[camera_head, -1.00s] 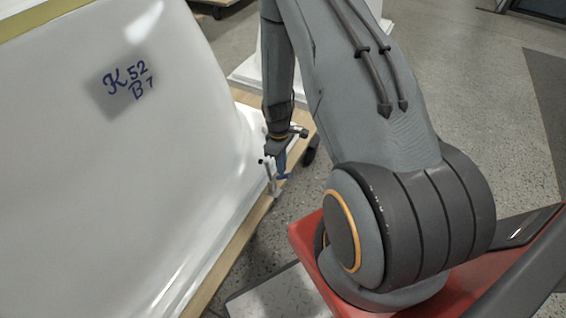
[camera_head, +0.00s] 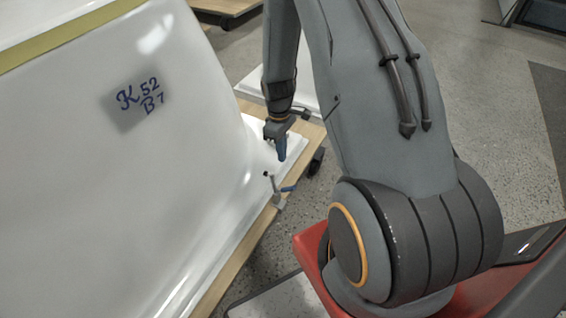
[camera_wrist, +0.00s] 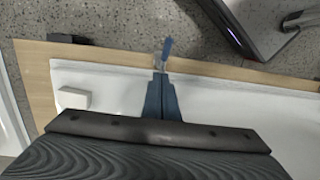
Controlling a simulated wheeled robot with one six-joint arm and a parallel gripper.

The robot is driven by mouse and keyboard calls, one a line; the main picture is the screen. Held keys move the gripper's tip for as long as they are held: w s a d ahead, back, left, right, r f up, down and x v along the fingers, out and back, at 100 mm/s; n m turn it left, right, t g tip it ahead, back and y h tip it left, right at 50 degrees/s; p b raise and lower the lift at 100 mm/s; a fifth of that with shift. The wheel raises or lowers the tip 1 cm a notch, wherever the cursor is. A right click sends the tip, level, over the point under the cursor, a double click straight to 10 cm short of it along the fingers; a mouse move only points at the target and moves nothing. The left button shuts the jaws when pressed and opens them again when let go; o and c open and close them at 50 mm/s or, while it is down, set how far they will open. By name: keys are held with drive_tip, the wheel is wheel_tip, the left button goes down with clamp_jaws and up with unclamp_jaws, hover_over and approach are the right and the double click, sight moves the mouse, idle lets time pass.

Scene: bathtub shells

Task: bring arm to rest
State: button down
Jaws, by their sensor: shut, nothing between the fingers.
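My gripper (camera_head: 281,151) hangs pointing down over the rim of the white bathtub shell (camera_head: 95,190), above the wooden board's edge. Its blue-grey fingers (camera_wrist: 161,85) are together in the wrist view, with nothing held. A small toggle clamp (camera_head: 277,190) with a blue handle stands at the edge of the board, below my gripper and apart from it in the head view. The clamp's blue handle also shows in the wrist view (camera_wrist: 166,49), just beyond the fingertips.
The wooden board (camera_head: 240,256) runs under the shell's rim, with a dark caster (camera_head: 316,161) at its corner. A white block (camera_wrist: 74,98) lies on the rim in the wrist view. Speckled floor (camera_head: 480,110) is open behind my arm.

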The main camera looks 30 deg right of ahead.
drive_tip(key=s+a+r+m, duration=0.1)
drive_tip(key=s+a+r, duration=0.15)
drive_tip(key=r, duration=0.45)
drive_tip(key=s+a+r+m, duration=0.1)
drive_tip(key=a+r, duration=0.2)
drive_tip(key=r, duration=0.4)
drive_tip(key=s+a+r+m, duration=0.1)
drive_tip(key=s+a+r, duration=0.15)
drive_tip(key=r, duration=0.45)
drive_tip(key=s+a+r+m+t, duration=0.1)
drive_tip(key=s+a+r, duration=0.3)
drive_tip(key=s+r, duration=0.25)
drive_tip(key=s+a+r+m, duration=0.2)
drive_tip(key=s+a+r, duration=0.1)
drive_tip(key=s+r, duration=0.3)
drive_tip(key=s+d+r+p, duration=0.2)
drive_tip(key=r+p, duration=0.3)
drive_tip(key=p, duration=0.7)
drive_tip(key=shift+s+d+m, duration=0.2)
drive_tip(key=shift+d+m, duration=0.2)
drive_tip(key=shift+d, duration=0.35)
